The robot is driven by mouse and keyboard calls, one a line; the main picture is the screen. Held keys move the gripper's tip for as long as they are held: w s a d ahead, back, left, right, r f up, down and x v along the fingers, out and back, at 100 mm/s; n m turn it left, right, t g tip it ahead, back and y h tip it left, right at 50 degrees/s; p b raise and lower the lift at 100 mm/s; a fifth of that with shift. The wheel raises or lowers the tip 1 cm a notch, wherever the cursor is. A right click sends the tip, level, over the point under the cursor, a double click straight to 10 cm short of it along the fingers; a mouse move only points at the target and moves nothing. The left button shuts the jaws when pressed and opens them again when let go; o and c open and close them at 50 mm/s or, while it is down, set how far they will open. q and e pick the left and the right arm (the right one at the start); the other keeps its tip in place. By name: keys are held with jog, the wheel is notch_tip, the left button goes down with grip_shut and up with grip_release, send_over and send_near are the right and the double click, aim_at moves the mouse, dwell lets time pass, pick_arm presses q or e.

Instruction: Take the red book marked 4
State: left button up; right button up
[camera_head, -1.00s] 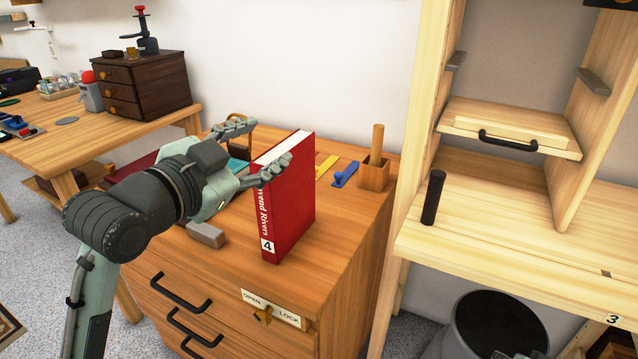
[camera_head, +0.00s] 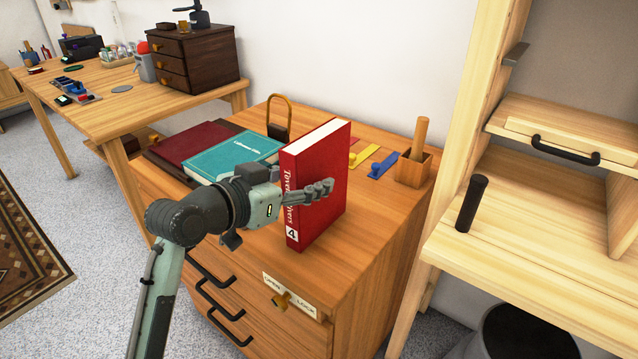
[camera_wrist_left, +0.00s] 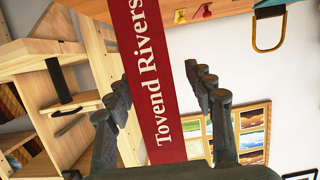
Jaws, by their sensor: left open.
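The red book marked 4 (camera_head: 326,165) stands upright on top of the wooden drawer cabinet (camera_head: 345,252), its spine with white title letters facing my left arm. My left gripper (camera_head: 308,190) is at the spine, at about mid-height. One finger lies across the right cover side in the head view; the other is hidden there. In the left wrist view the book's spine (camera_wrist_left: 150,70) runs between the two spread fingers (camera_wrist_left: 165,88), with gaps seen on both sides. The gripper is open. My right gripper is in neither view.
A padlock (camera_head: 278,130) stands behind. A wooden holder (camera_head: 413,170) and blue tool (camera_head: 382,165) are to the right. A pale wooden shelf unit (camera_head: 530,235) bounds the right.

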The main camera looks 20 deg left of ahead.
pick_arm(q)
jog(key=x, duration=0.3)
jog(key=shift+w+d+f, duration=0.15)
jog(key=shift+w, duration=0.05)
grip_shut()
dwell(0.4)
